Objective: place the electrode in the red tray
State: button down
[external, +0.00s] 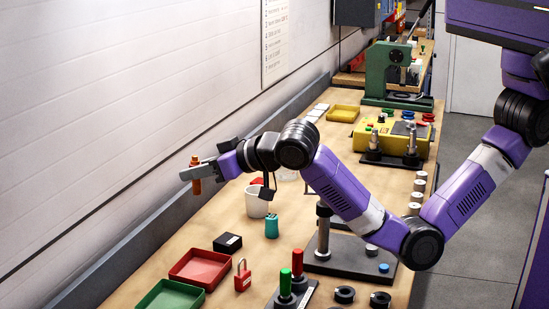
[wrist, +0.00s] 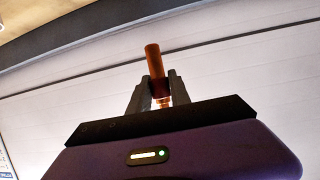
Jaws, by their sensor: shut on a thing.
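My gripper (external: 196,173) is shut on a copper-orange electrode (external: 195,184) and holds it upright, in the air above the left side of the bench. In the wrist view the electrode (wrist: 153,60) stands between the two grey fingers of my gripper (wrist: 159,88), with a paler metal tip near the fingers. The red tray (external: 201,268) lies on the bench at the lower left of the external view, below and nearer the camera than my gripper. It looks empty.
A green tray (external: 171,296) lies in front of the red tray. A black box (external: 228,243), a red padlock (external: 243,276), a teal cylinder (external: 272,226) and a white cup (external: 257,202) stand nearby. The wall (external: 90,120) runs along the left.

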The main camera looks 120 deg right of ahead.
jog(key=s+d+m+g+h, duration=0.1)
jog(key=d+m+g, duration=0.1)
jog(key=p, duration=0.2)
send_over(207, 267)
notch_tip(207, 267, down, 20)
jog(key=shift+f, duration=0.15)
jog(key=shift+f+b, duration=0.1)
jog(key=shift+b, duration=0.25)
jog(key=c, duration=1.6)
grip_release()
jog(key=shift+f, duration=0.1)
jog(key=o, duration=0.4)
